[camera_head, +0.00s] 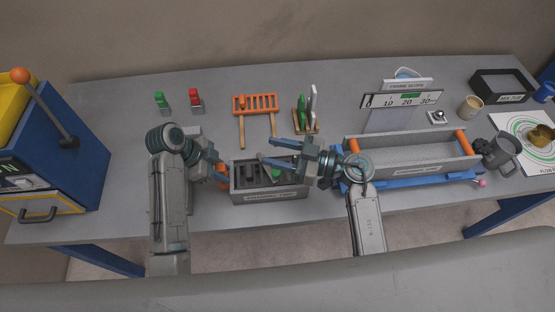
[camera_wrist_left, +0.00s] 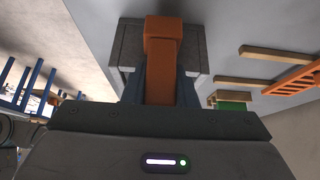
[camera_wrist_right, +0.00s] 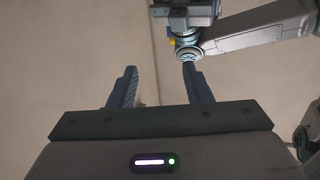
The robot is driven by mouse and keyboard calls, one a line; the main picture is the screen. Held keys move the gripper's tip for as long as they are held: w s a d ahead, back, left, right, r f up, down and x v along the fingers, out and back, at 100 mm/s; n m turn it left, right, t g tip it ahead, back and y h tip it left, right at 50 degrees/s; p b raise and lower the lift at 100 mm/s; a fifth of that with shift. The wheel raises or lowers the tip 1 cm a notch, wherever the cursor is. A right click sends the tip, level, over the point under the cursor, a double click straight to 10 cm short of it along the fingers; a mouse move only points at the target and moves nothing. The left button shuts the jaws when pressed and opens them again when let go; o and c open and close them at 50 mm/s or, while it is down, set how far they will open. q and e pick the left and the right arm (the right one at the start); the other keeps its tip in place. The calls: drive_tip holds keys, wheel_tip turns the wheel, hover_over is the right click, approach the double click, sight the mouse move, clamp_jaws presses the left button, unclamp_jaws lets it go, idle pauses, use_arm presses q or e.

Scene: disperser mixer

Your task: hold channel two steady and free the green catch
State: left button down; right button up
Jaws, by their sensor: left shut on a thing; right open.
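A dark grey box (camera_head: 270,195) with slots in its top and a label too small to read stands near the table's front edge. A small green piece (camera_head: 276,173), perhaps the catch, shows in its top. I cannot tell which part is channel two. My left gripper (camera_head: 221,174) is shut on an orange handle at the box's left end. The left wrist view shows the orange handle (camera_wrist_left: 164,65) between the fingers, with the grey box behind. My right gripper (camera_head: 264,150) is open and empty, fingers pointing left above the box and partly covering it. Its spread fingers show in the right wrist view (camera_wrist_right: 158,75).
An orange rack (camera_head: 255,103) and a wooden stand with green and white tools (camera_head: 306,120) are behind the box. A grey trough (camera_head: 415,160) on a blue frame stands right. A blue machine (camera_head: 62,150) with an orange-knobbed lever is left.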

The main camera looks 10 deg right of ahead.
drive_tip(key=shift+r, duration=0.3)
